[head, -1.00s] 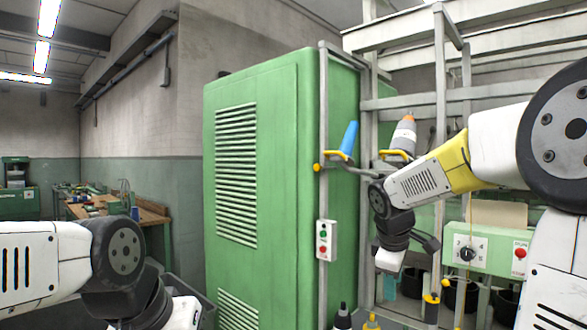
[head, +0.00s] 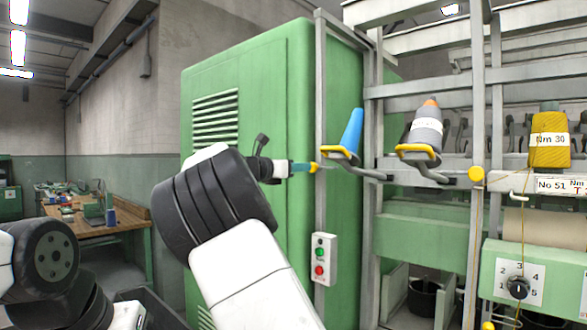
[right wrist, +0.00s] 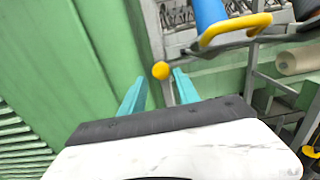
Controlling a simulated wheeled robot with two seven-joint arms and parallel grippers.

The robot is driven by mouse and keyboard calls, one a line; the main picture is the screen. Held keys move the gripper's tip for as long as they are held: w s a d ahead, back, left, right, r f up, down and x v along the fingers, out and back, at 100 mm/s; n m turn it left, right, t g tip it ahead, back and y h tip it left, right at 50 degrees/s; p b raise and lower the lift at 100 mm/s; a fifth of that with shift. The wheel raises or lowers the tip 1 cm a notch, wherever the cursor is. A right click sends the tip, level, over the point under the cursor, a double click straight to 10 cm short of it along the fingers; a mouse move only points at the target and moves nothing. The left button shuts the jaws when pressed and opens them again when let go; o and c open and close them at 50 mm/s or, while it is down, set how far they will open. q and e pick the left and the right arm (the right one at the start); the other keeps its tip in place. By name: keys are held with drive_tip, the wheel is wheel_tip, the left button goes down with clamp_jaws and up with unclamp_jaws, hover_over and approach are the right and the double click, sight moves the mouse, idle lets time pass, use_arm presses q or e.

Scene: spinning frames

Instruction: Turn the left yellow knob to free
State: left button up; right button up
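The left yellow knob (head: 313,168) is a small round ball on the grey upright post beside the green cabinet. It also shows in the right wrist view (right wrist: 161,70), just ahead of and between my fingertips. My right gripper (head: 301,167) is at the knob in the head view, pointing right. In the right wrist view my right gripper (right wrist: 159,79) has its two teal fingers apart, with nothing held between them. Whether a finger touches the knob I cannot tell. Another yellow knob (head: 476,174) sits further right on a second post. My left arm shows at lower left, its fingers out of sight.
The green cabinet (head: 270,100) stands close behind my right gripper. A blue cone (head: 351,132) and a grey cone (head: 426,133) sit on yellow-edged holders to the right. A switch box (head: 319,259) with green and red buttons hangs below the knob.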

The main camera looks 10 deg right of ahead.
sight(314, 168)
drive_tip(key=x, duration=0.5)
drive_tip(key=shift+s, duration=0.1)
drive_tip(key=shift+c, duration=0.2)
clamp_jaws()
